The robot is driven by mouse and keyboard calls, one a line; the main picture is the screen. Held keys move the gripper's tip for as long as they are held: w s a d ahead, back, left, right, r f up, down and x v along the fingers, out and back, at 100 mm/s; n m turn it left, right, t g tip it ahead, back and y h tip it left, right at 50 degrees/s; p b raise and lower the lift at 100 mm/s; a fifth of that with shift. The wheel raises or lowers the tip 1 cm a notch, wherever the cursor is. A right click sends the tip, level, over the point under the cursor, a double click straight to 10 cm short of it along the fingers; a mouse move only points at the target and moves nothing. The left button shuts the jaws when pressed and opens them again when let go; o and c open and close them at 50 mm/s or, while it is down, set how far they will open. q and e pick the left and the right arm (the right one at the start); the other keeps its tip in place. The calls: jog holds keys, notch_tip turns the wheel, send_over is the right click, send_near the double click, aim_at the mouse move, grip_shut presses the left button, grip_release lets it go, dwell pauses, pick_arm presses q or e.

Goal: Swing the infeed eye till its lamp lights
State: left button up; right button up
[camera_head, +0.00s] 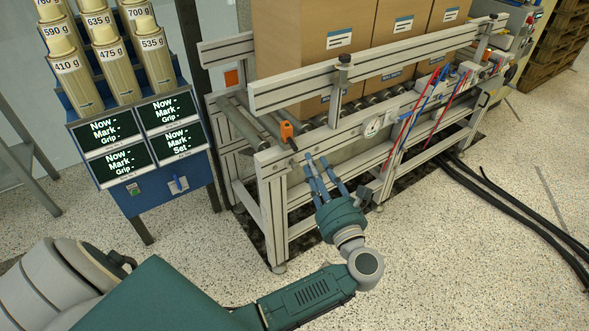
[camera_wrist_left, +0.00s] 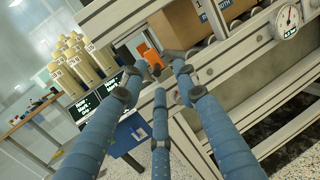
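The infeed eye (camera_head: 287,132) is a small orange sensor on the near rail at the left end of the roller conveyor (camera_head: 300,97). An orange part, probably the eye (camera_wrist_left: 150,55), shows just past the fingertips in the left wrist view. I cannot make out a lit lamp on it. My left gripper (camera_head: 322,158) is just right of and below the eye in the head view, its three blue fingers pointing up towards the rail. The fingers are spread, with nothing visible between them; they also show in the left wrist view (camera_wrist_left: 157,85). My right gripper is out of view.
Cartons (camera_head: 300,45) stand on the conveyor behind a guard rail. A round gauge (camera_head: 373,127) and red and blue rods are on the near side. A blue stand (camera_head: 165,190) with weight-labelled cylinders and display screens is at left. Black cables (camera_head: 510,205) lie on the floor at right.

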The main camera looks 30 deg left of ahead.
aim_at(295, 146)
pick_arm(q)
jog(key=w+a+n, duration=0.1)
jog(key=a, duration=0.2)
jog(key=w+a+n+g, duration=0.1)
jog(key=w+a, duration=0.1)
jog(key=a, duration=0.1)
jog(key=w+a+f+n, duration=0.1)
jog(key=a, duration=0.2)
jog(key=shift+w+a+f+g, duration=0.1)
jog(key=shift+w+g, duration=0.25)
jog(key=shift+g, duration=0.05)
grip_shut()
